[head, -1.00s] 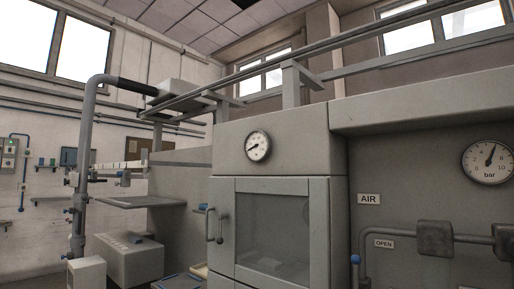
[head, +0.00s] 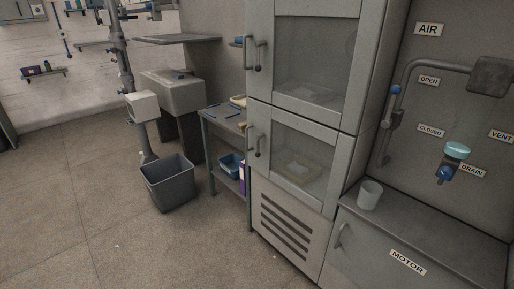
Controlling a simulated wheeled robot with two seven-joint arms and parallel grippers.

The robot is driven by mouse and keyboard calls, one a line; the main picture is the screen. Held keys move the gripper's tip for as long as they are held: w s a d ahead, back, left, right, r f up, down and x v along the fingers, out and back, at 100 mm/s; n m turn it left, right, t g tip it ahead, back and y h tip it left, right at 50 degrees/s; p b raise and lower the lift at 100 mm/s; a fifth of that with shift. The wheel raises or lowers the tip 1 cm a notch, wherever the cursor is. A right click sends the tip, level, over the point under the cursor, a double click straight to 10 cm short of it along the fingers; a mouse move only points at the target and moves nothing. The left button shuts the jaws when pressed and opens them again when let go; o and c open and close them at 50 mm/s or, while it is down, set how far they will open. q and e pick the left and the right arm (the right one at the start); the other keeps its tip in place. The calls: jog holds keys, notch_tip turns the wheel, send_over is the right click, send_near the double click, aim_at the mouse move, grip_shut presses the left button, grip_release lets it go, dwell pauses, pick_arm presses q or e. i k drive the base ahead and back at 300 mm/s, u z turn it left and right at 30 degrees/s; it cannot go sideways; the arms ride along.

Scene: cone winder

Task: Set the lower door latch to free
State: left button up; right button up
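In the head view, the grey cabinet has an upper glazed door (head: 316,56) and a lower glazed door (head: 295,158), both closed. The lower door has a handle with a dark knobbed latch (head: 257,147) at its left edge. A similar latch (head: 258,62) is on the left edge of the upper door. I cannot tell the lower latch's setting at this size. A yellowish tray (head: 293,167) shows behind the lower glass. Neither gripper is in view.
A dark bin (head: 170,184) stands on the floor left of a small side table (head: 224,118). A motor cabinet (head: 405,254) with a white cup (head: 369,194) on top is at the right. The floor (head: 190,245) before the lower door is clear.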

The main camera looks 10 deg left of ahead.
aim_at(258, 137)
jog(key=z, duration=0.25)
jog(key=i, duration=1.1)
jog(key=u, duration=0.25)
